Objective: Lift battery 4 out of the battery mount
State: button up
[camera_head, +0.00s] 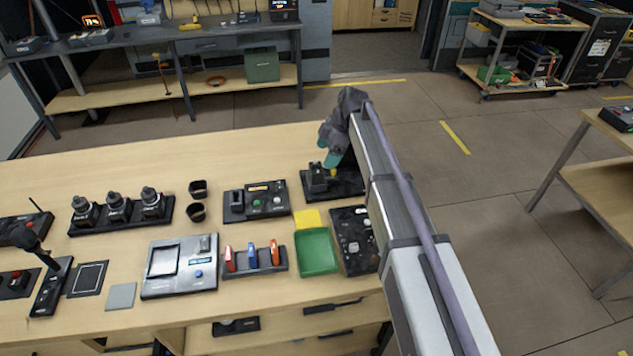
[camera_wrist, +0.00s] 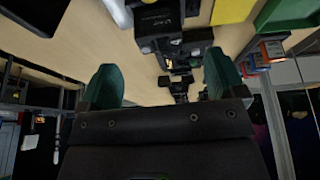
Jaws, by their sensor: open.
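In the head view, a black mount (camera_head: 347,186) lies at the right end of the wooden bench. An upright black block (camera_head: 317,177) sits on its left part, with a small yellow spot beside it. I take these to be the battery mount and battery 4, but no number is readable. My gripper (camera_head: 330,156) has teal fingertips and is just above the mount, tilted downward. In the wrist view my gripper (camera_wrist: 162,82) shows its two fingers wide apart with nothing held between them. A black block with a white label (camera_wrist: 157,18) shows beyond the fingertips.
Left of the mount is a black control panel (camera_head: 256,201). In front are a yellow pad (camera_head: 307,219), a green tray (camera_head: 317,251) and a black panel (camera_head: 353,240). A rack with red, blue and orange parts (camera_head: 254,262) stands left of the tray. The bench's back left is clear.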

aim_at(318, 167)
jog(key=b+x, duration=0.1)
jog(key=x, duration=0.1)
jog(key=shift+a+f, duration=0.15)
jog(key=shift+f, duration=0.25)
jog(key=b+x, duration=0.4)
jog(key=x, duration=0.1)
jog(key=shift+a+b, duration=0.1)
jog(key=shift+b, duration=0.3)
jog(key=shift+r, duration=0.2)
jog(key=c, duration=1.2)
